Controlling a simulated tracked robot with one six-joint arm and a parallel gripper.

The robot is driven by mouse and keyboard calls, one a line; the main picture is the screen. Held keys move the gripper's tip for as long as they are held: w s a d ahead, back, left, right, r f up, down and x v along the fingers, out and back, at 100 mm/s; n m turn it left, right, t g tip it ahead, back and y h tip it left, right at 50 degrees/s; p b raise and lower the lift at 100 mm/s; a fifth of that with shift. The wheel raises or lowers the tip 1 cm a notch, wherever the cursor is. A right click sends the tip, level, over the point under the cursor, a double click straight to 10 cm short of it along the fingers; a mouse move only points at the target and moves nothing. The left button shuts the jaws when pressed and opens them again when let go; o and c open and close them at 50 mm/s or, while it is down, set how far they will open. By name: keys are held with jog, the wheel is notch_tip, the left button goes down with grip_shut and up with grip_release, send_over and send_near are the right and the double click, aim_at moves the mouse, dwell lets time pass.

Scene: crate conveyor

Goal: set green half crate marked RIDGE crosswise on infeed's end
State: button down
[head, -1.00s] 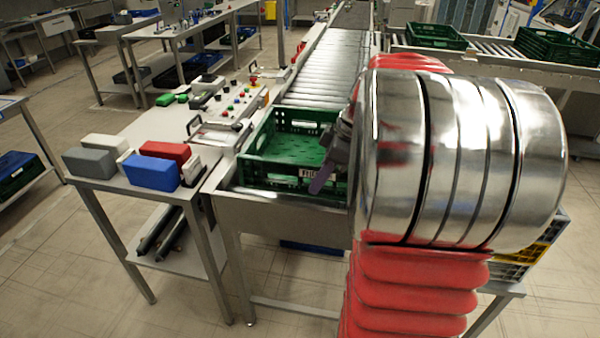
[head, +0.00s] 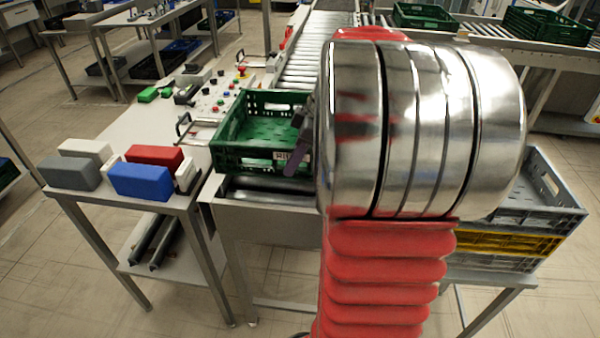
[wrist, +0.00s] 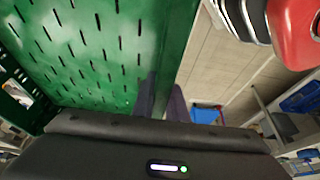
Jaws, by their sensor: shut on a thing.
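The green half crate (head: 232,152) is held upright above the near end of the infeed (head: 270,198), whose rollers show bare below it. A pale label (head: 284,155) is on its near wall, partly covered by my gripper and too small to read. My gripper (head: 298,152) is shut on the crate's wall near its right end; my arm hides the crate's right side. In the wrist view, the fingers (wrist: 162,100) straddle the green wall, with the slotted crate floor (wrist: 85,55) at the left.
A side table with blue (head: 140,181), red (head: 154,156), grey and white blocks stands left of the infeed. A control panel (head: 225,100) lies beside the conveyor. Grey and yellow crates (head: 530,215) are stacked at right. Other green crates (head: 425,16) sit on the back conveyor.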

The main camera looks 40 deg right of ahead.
aim_at(297, 178)
jog(key=shift+s+d, duration=0.1)
jog(key=shift+d, duration=0.15)
jog(key=shift+f, duration=3.25)
jog(key=shift+f, duration=1.75)
jog(key=c, duration=1.8)
grip_release()
jog(key=shift+s+f, duration=0.1)
jog(key=shift+o, duration=0.2)
